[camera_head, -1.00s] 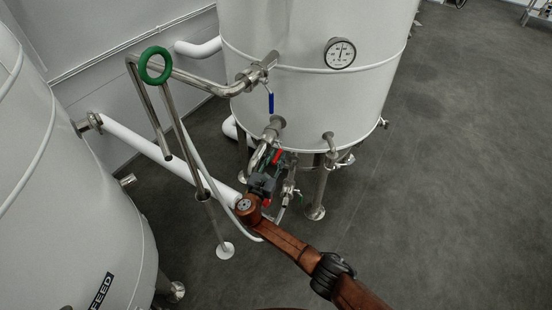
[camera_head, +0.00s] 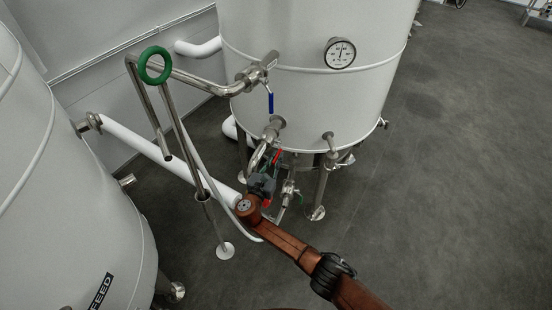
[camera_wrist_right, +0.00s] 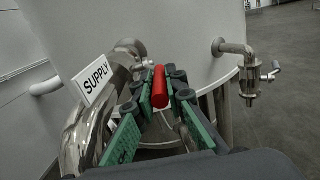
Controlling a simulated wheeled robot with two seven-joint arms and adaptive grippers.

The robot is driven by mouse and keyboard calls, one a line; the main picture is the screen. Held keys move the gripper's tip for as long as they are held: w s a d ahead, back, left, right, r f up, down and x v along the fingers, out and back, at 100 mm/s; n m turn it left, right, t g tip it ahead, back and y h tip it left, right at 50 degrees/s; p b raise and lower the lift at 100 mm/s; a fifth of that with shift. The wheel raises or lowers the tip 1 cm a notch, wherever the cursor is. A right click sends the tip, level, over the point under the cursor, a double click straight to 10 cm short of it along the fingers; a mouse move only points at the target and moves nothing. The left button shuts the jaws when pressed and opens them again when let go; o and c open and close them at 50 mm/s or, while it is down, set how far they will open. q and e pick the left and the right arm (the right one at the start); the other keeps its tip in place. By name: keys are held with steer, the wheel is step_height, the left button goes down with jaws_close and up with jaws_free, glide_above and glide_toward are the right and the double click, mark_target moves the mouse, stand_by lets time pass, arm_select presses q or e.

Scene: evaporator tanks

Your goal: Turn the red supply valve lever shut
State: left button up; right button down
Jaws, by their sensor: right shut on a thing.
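The red supply valve lever (camera_wrist_right: 159,88) lies between the green-padded fingers of my right gripper (camera_wrist_right: 157,102) in the right wrist view, its rounded end pointing up past the fingertips. The gripper is shut on it. In the head view, the red lever (camera_head: 277,155) shows as a small red tip just beyond the right gripper (camera_head: 269,170), below the central tank. The SUPPLY sign (camera_wrist_right: 95,80) is on the steel pipe (camera_wrist_right: 88,123) left of the lever. The valve body is mostly hidden behind the gripper. My left gripper is not in view.
The white tank (camera_head: 300,100) stands behind the lever. A blue-handled valve (camera_head: 271,102) hangs above, and a green handwheel (camera_head: 155,66) is at upper left. A small drain valve (camera_wrist_right: 250,88) projects at right. The FEED tank (camera_head: 60,200) stands left. The floor at right is clear.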

arm_select(q)
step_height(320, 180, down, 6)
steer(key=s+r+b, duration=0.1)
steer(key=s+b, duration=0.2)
steer(key=b, duration=0.3)
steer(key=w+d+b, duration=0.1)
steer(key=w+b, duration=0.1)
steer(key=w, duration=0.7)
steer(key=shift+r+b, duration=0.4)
arm_select(e)
steer(key=shift+w+d+f+t+h, duration=0.15)
steer(key=shift+f+t+h, duration=0.35)
steer(key=shift+f+t, duration=0.35)
steer(key=shift+w+a+f+t+h, duration=0.1)
steer(key=shift+f+t+h, duration=0.5)
steer(key=shift+t, duration=0.45)
steer(key=c, duration=2)
jaws_free()
steer(key=shift+f, duration=0.1)
steer(key=shift+o, duration=0.2)
steer(key=v, duration=1.2)
steer(key=shift+d, duration=0.1)
steer(key=shift+c, duration=0.3)
